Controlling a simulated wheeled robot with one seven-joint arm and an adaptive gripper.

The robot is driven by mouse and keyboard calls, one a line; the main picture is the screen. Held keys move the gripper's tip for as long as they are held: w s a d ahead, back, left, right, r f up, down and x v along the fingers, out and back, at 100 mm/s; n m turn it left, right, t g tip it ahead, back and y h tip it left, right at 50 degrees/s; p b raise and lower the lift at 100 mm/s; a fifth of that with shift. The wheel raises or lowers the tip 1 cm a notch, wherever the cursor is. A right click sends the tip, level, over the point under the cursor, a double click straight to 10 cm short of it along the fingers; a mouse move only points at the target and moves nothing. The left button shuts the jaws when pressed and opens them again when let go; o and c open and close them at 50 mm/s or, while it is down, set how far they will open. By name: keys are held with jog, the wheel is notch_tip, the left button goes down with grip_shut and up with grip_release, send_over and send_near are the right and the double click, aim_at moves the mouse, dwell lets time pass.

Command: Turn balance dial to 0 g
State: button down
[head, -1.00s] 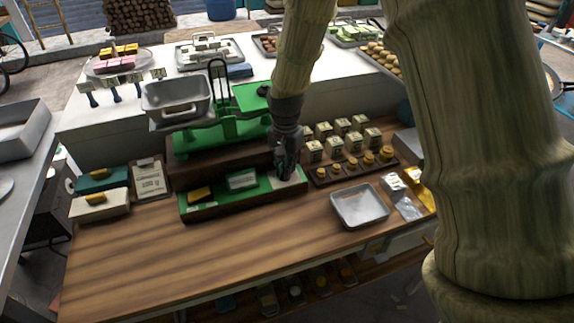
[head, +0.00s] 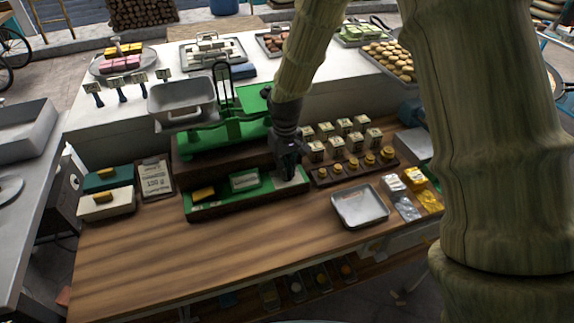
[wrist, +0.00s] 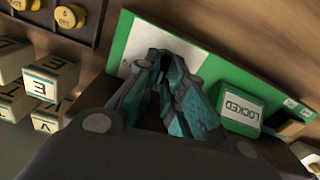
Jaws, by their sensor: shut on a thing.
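A green balance scale (head: 230,132) stands on the table with a grey metal pan (head: 183,97) on its left. In front of it is a long green panel (head: 218,203) with a dark rim. A green block (head: 244,180) sits on it, marked "LOCKED" in the wrist view (wrist: 240,108). My gripper (head: 288,172) points down at the panel's right end, over a whitish plate (wrist: 180,43). Its teal-padded fingers (wrist: 165,75) are closed in on a small thing there, probably the balance dial. The fingers hide it, so its reading does not show.
Right of my gripper are a rack of brass weights (head: 353,166), several lettered cubes (head: 340,130) and a metal tray (head: 360,206). A yellow-orange block (head: 204,194) lies on the panel's left. A clipboard (head: 156,180) is further left. The front wooden tabletop (head: 200,255) is clear.

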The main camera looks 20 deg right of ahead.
jog(key=n, duration=0.2)
jog(key=n+p, duration=0.1)
jog(key=n, duration=0.2)
jog(key=shift+s+a+n, duration=0.15)
jog(key=shift+n, duration=0.15)
jog(key=shift+s+a+n+p, duration=0.1)
jog(key=shift+n+p, duration=0.5)
jog(key=shift+n, duration=1.7)
jog(key=c, duration=1.8)
grip_release()
notch_tip(320, 180, up, 12)
